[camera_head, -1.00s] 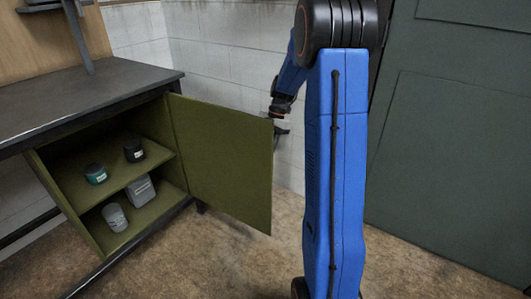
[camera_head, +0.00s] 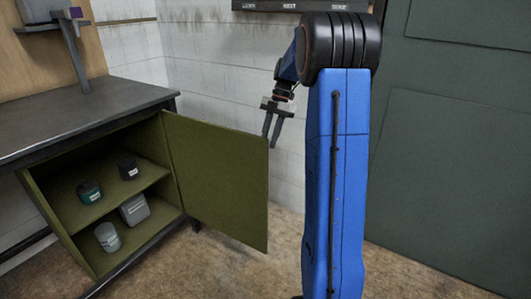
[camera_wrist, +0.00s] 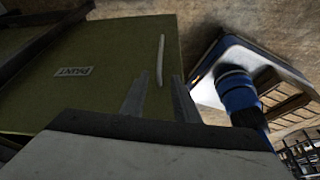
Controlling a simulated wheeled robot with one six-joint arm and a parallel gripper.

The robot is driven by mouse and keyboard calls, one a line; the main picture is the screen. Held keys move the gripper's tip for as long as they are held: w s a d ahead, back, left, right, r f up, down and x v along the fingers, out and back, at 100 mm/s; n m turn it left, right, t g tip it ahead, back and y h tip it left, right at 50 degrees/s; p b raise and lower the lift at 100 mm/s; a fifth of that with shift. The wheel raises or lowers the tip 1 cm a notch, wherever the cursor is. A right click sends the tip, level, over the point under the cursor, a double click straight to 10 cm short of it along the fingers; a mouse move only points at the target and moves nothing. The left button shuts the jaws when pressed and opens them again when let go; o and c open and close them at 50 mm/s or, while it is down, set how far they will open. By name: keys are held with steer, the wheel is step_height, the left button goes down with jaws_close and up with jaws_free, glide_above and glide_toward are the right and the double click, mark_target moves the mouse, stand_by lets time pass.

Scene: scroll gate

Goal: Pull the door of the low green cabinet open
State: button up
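The low green cabinet (camera_head: 60,235) stands under the bench at left with its door (camera_head: 215,180) swung wide open, its inner face toward the head camera. My gripper (camera_head: 268,139) is open beside the upper free edge of the door, fingers pointing down. In the wrist view the gripper (camera_wrist: 160,78) shows its two fingers apart with nothing clamped. The door's outer face (camera_wrist: 110,50) carries a PAINT label (camera_wrist: 73,71) and a pale bar handle (camera_wrist: 161,58). The handle's near end appears between the fingertips; I cannot tell how near it is. The head view hides the handle.
Jars and containers, such as a grey box (camera_head: 134,208) and a clear cup (camera_head: 107,237), sit on the cabinet's shelves. A dark bench top (camera_head: 80,115) lies above. A white block wall (camera_head: 215,80) is behind, and brown floor (camera_head: 200,265) is free before the door.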

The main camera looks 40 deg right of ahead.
steer(key=v, duration=0.4)
steer(key=shift+d+r, duration=0.15)
steer(key=shift+r, duration=0.05)
stand_by(0.4)
